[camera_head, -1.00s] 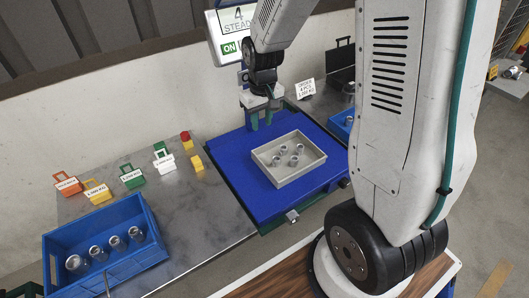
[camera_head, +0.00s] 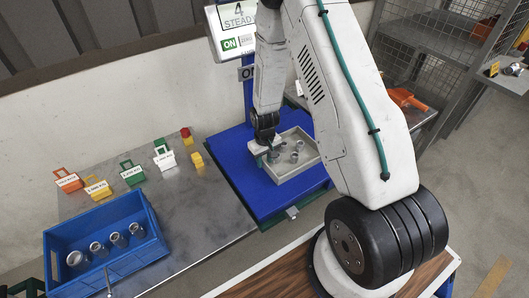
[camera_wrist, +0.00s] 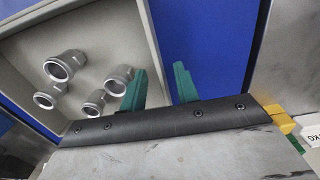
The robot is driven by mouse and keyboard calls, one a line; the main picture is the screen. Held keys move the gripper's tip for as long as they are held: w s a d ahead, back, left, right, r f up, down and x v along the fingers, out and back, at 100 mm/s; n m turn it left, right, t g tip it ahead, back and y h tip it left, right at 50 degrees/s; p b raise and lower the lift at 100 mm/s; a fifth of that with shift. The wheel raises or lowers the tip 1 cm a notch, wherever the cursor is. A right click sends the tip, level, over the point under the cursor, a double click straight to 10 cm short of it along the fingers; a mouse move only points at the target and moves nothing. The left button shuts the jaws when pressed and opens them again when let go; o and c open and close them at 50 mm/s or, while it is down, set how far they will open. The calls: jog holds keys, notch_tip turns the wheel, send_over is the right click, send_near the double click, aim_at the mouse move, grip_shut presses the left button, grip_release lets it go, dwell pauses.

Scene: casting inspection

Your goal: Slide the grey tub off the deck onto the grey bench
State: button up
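The grey tub (camera_head: 287,175) sits on the blue scale deck (camera_head: 232,158), with several metal castings (camera_wrist: 64,66) in it. My gripper (camera_head: 272,156) is at the tub's left side in the head view, pointing down. In the wrist view its two green fingers (camera_wrist: 160,85) are apart, one over the tub's inside and one over the blue deck. The tub's wall (camera_wrist: 150,45) runs between them, and I see no clear contact. The grey metal bench (camera_head: 190,218) lies left of the deck; it also shows in the wrist view (camera_wrist: 290,60).
A blue crate (camera_head: 150,262) with several castings stands at the bench's front left. The bench between crate and deck is clear. A scale display (camera_head: 232,25) stands behind the deck.

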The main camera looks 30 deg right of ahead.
jog(key=shift+f, duration=1.05)
grip_shut()
jog(key=shift+s+a, duration=0.25)
jog(key=shift+a, duration=7)
jog(key=shift+s+a, duration=0.25)
jog(key=shift+a, duration=7.05)
jog(key=shift+s+a, duration=0.25)
jog(key=shift+a, duration=7)
grip_release()
jog(key=shift+r, duration=0.15)
notch_tip(320, 180, up, 8)
jog(key=shift+f, duration=0.2)
